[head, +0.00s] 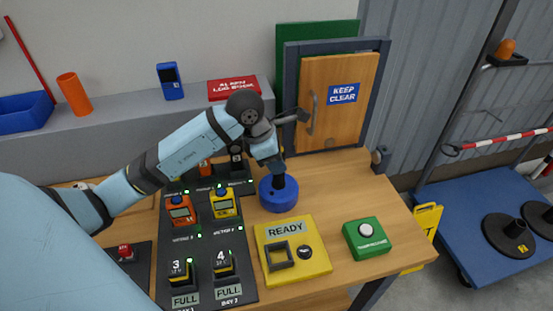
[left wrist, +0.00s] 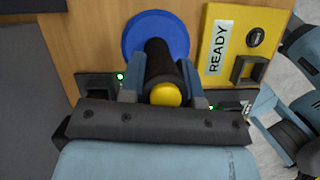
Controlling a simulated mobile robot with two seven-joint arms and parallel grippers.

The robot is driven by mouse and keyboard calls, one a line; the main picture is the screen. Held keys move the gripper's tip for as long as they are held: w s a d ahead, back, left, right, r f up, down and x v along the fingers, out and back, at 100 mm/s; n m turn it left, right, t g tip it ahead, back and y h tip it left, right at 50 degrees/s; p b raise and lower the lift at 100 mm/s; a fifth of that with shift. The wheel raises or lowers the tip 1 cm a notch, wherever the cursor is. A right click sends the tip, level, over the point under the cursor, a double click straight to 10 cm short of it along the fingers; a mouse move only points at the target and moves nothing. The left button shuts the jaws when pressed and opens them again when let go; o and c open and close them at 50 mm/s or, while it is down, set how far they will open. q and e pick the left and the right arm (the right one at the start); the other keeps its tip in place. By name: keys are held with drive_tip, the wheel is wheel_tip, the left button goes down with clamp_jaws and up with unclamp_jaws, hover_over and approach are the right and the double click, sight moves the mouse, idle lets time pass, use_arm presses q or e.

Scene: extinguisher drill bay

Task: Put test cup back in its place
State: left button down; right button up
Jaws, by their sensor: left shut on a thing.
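The test cup (head: 276,197) appears to be the round blue piece with a black upright handle, above or on the wooden bench top right of the dark charging panel. My left gripper (head: 277,166) is over it and shut on the black handle. In the left wrist view the two fingers (left wrist: 163,92) clasp the handle, which has a yellow end (left wrist: 165,95); the blue cup (left wrist: 155,32) shows beyond it. I cannot tell whether the cup touches the bench.
A yellow READY box (head: 292,262) with a square frame and a green button box (head: 366,239) stand at the right. The charging panel (head: 207,245) holds several devices. An orange cylinder (head: 74,93) and a red log book (head: 234,89) are on the grey ledge.

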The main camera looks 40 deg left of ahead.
use_arm(q)
drive_tip(key=shift+f, duration=0.1)
drive_tip(key=c, duration=0.8)
unclamp_jaws()
drive_tip(key=b+v, duration=0.1)
drive_tip(key=v, duration=1.1)
drive_tip(key=shift+d, duration=0.1)
